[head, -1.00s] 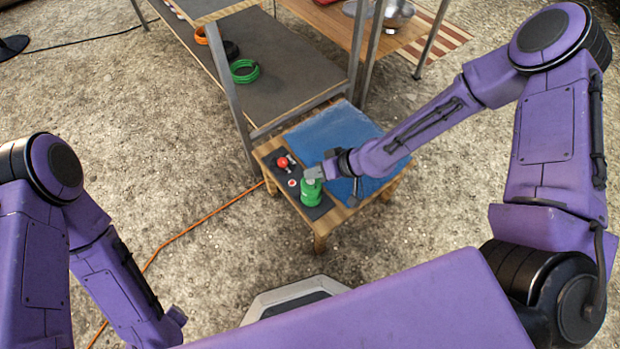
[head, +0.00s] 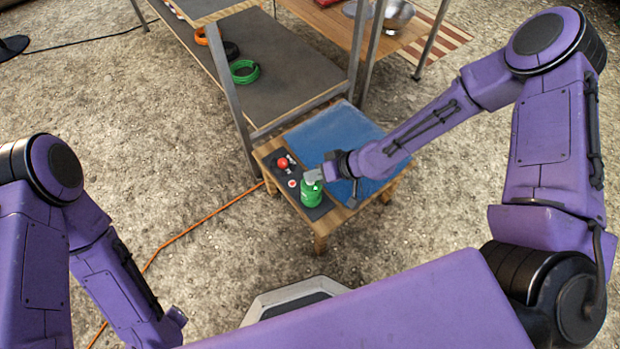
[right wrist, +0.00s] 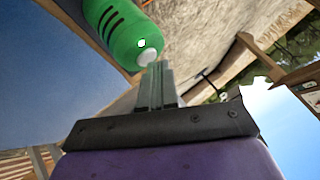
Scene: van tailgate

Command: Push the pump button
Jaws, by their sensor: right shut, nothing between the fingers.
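A green pump (head: 311,195) stands on a dark mat on the small wooden table. In the right wrist view the green pump (right wrist: 130,35) has dark slots and a pale round button (right wrist: 147,57) at its end. My right gripper (head: 313,177) is shut and empty, with its fingertips at the top of the pump. In the right wrist view my right gripper's fingertips (right wrist: 160,68) are right beside the button; I cannot tell whether they touch. The gripper hides the button in the head view.
The small table (head: 350,202) also carries a blue pad (head: 330,138), a red knob (head: 282,163) and a small red-and-white button (head: 292,183) close to the pump. A metal-legged shelf (head: 275,97) with coiled cables stands behind. An orange cable (head: 200,229) crosses the gravel.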

